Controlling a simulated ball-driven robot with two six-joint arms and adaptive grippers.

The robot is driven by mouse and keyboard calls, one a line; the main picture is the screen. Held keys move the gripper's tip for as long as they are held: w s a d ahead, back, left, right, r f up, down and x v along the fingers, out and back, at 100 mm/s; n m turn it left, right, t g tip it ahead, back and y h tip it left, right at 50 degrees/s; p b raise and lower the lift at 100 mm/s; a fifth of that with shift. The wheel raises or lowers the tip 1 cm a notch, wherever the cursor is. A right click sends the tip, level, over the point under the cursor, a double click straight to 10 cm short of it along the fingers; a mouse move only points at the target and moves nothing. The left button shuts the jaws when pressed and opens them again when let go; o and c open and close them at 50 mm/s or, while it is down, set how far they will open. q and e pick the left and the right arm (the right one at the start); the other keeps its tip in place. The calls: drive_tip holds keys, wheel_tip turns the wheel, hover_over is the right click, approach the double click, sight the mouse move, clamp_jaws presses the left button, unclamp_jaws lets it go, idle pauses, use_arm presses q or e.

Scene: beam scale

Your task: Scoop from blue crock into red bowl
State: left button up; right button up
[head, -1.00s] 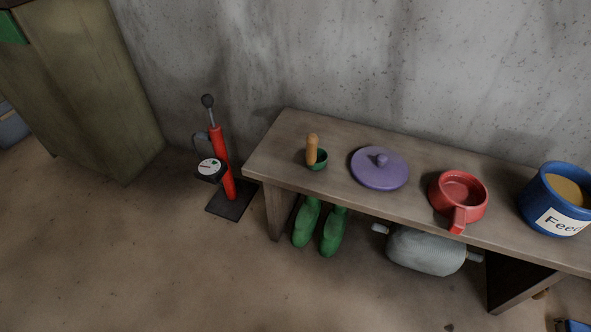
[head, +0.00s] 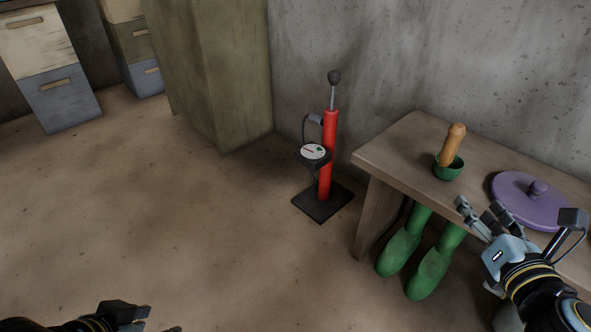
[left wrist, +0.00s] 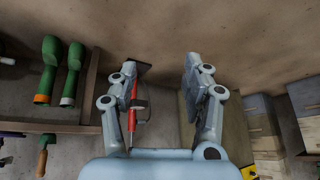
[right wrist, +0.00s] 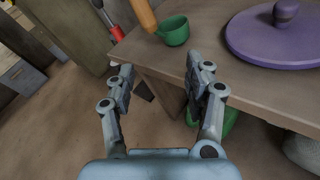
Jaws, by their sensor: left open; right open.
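A scoop with a green cup (head: 449,169) and an upright, tilted wooden handle (head: 453,143) stands on the near-left end of the bench (head: 395,153). The green cup also shows in the right wrist view (right wrist: 175,31). My right gripper (head: 480,212) is open and empty, in front of the bench edge, near the scoop and lid but apart from them. Its open fingers also show in the right wrist view (right wrist: 160,72). My left gripper (head: 135,315) is low at the bottom left, partly cut off; its fingers are apart and empty in the left wrist view (left wrist: 160,68). The blue crock and red bowl are not in the current views.
A purple lid (head: 518,212) lies on the bench right of the scoop. Green boots (head: 432,270) stand under the bench. The floor at left is open.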

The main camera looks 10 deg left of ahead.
sight(451, 157)
drive_tip(key=w+n+b, duration=0.1)
drive_tip(key=w, duration=0.1)
drive_tip(key=w+a+r+n+t+b, duration=0.1)
drive_tip(key=w+b, duration=0.1)
drive_tip(key=w, duration=0.1)
drive_tip(key=w+a+r+n+b, duration=0.1)
drive_tip(key=w+n+b, duration=0.1)
drive_tip(key=w, duration=0.1)
drive_tip(key=shift+w+a+t+y, duration=0.2)
drive_tip(key=shift+w+t+y, duration=0.05)
drive_tip(key=shift+t+y, duration=0.15)
drive_tip(key=shift+w+a+f, duration=0.1)
drive_tip(key=shift+w, duration=0.55)
drive_tip(key=w, duration=0.2)
drive_tip(key=w+b, duration=0.1)
drive_tip(key=shift+w+a+f, duration=0.15)
drive_tip(key=shift+w+a, duration=0.15)
drive_tip(key=shift+w, duration=0.05)
drive_tip(key=shift+w+a, duration=0.1)
drive_tip(key=shift+w, duration=0.4)
use_arm(q)
drive_tip(key=shift+s+d+f+t, duration=0.4)
drive_tip(key=shift+s+d+f, duration=0.15)
drive_tip(key=shift+f, duration=0.1)
use_arm(e)
clamp_jaws()
